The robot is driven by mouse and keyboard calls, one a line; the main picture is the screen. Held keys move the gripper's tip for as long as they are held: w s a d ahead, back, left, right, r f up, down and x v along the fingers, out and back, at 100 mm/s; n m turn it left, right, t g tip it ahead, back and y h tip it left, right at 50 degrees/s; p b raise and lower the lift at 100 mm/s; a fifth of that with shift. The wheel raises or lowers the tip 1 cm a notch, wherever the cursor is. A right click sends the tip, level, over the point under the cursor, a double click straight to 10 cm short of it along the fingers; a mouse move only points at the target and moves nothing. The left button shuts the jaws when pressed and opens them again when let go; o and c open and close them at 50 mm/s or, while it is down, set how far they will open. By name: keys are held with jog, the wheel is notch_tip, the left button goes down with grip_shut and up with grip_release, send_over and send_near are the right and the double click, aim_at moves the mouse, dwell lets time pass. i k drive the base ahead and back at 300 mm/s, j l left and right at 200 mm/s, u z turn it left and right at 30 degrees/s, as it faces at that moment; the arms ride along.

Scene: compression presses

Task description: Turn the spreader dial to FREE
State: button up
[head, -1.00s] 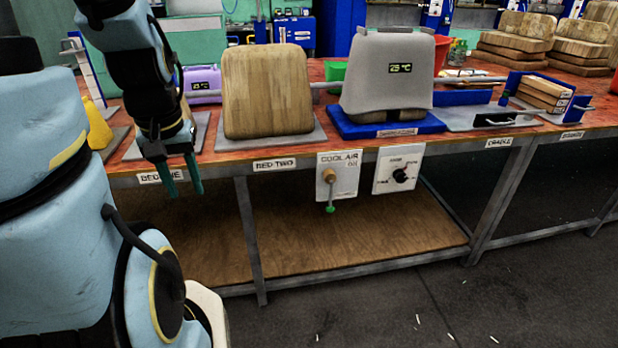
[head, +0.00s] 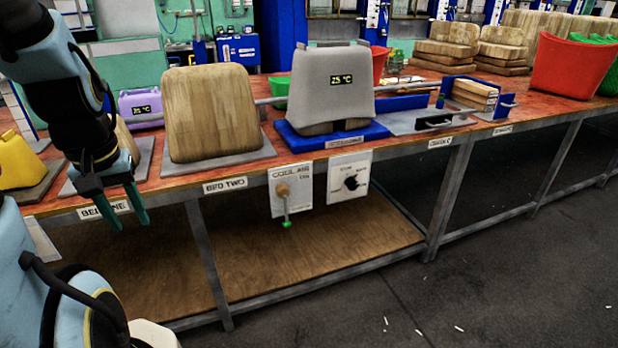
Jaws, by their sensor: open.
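The spreader dial is a black knob (head: 351,183) on a white panel (head: 336,194) fixed to the front edge of the bench, below the blue base (head: 318,139). The markings around the knob are too small to read. My gripper (head: 126,218) hangs at the left in front of the bench edge, by the BED ONE label (head: 90,212). Its two green-tipped fingers are apart and point down, with nothing between them. It is well to the left of the dial and not touching it.
A grey press cover (head: 322,92) stands above, and a wooden block (head: 210,115) stands on BED TWO.

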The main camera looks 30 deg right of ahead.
aim_at(353, 183)
jog(key=l+u, duration=0.1)
jog(key=l, duration=0.35)
jog(key=k+l+u, duration=0.15)
jog(key=l, duration=0.3)
jog(key=k+l+u, duration=0.1)
jog(key=l, duration=0.35)
jog(key=k+l+u, duration=0.15)
jog(key=l, duration=0.3)
jog(key=k+l+u, duration=0.1)
jog(key=l, duration=0.3)
